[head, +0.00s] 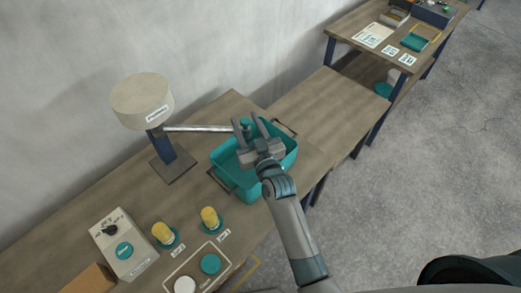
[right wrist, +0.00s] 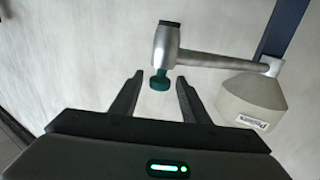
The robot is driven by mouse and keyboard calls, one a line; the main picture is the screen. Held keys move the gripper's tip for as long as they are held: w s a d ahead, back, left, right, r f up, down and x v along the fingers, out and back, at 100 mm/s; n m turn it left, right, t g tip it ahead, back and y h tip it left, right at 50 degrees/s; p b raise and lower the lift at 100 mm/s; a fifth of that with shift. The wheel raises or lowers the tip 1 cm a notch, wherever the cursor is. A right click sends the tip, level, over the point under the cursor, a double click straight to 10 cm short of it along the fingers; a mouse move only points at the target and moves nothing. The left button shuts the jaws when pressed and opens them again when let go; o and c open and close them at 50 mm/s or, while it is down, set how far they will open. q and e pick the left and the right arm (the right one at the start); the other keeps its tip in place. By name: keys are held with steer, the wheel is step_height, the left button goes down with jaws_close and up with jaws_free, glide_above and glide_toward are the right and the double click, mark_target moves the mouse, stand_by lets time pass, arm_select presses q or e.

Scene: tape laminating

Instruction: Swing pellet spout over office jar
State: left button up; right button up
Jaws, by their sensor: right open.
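The pellet dispenser has a beige drum (head: 142,101) on a dark blue post, and its label reads "Pellets" in the right wrist view (right wrist: 252,100). Its metal spout (head: 198,129) points right, with its end above a teal bin (head: 224,159). A teal knob (head: 246,122) hangs at the spout's end. My right gripper (head: 256,122) is open at the knob. In the right wrist view the knob (right wrist: 160,81) shows between the open fingertips, with gaps on both sides. Two yellow-filled jars (head: 163,234) (head: 210,218) stand at the front left; their tags are too small to read. My left gripper is out of view.
A control box (head: 124,244) with a dial and teal button stands at the left. A board (head: 197,268) with a teal and a white disc lies at the front. A wall runs behind the table. A farther bench (head: 340,29) holds cards and trays.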

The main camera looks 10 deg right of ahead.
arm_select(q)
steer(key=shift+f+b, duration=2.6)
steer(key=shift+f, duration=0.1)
arm_select(e)
steer(key=v, duration=1.6)
steer(key=shift+s, duration=0.35)
steer(key=shift+r, duration=0.1)
